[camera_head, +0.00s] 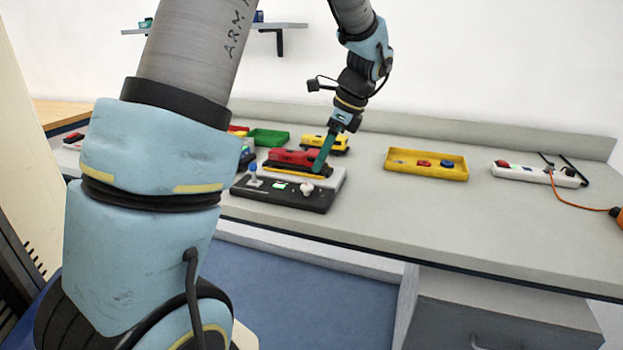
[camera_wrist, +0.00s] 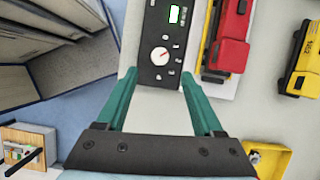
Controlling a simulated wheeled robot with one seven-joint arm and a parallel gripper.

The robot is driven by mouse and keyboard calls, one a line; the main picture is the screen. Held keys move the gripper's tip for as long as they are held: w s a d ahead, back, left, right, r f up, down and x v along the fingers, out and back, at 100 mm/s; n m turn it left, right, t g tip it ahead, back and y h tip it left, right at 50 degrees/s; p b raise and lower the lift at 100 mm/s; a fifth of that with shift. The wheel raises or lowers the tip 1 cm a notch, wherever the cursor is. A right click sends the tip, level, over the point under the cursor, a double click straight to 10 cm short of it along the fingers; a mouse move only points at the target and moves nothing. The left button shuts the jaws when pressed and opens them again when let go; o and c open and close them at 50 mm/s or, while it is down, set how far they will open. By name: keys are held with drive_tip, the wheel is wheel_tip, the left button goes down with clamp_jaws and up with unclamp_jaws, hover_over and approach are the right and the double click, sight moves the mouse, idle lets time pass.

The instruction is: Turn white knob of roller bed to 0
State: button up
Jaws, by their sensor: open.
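The white knob (camera_wrist: 160,56) sits on the black control panel of the roller bed (camera_wrist: 158,13), with small white marks around it. I cannot read the marks or tell the knob's setting. In the head view the knob (camera_head: 306,188) is at the right end of the panel (camera_head: 268,194), with a blue-topped lever at the left end. My gripper (camera_wrist: 160,88) has two green fingers set apart, with nothing between them. Its tips straddle the panel's end near the knob, apart from it. It also shows in the head view (camera_head: 318,170).
A red toy vehicle (camera_head: 300,158) lies on the bed behind the panel, beside my fingers. A yellow vehicle (camera_head: 325,143) and a green tray (camera_head: 268,138) are behind it. A yellow tray (camera_head: 427,174) and a white power strip (camera_head: 535,177) lie right.

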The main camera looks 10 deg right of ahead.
sight(307, 186)
drive_tip(key=x, duration=0.7)
drive_tip(key=shift+a+f+p, duration=0.1)
drive_tip(key=shift+p, duration=0.25)
drive_tip(key=shift+c, duration=0.3)
clamp_jaws()
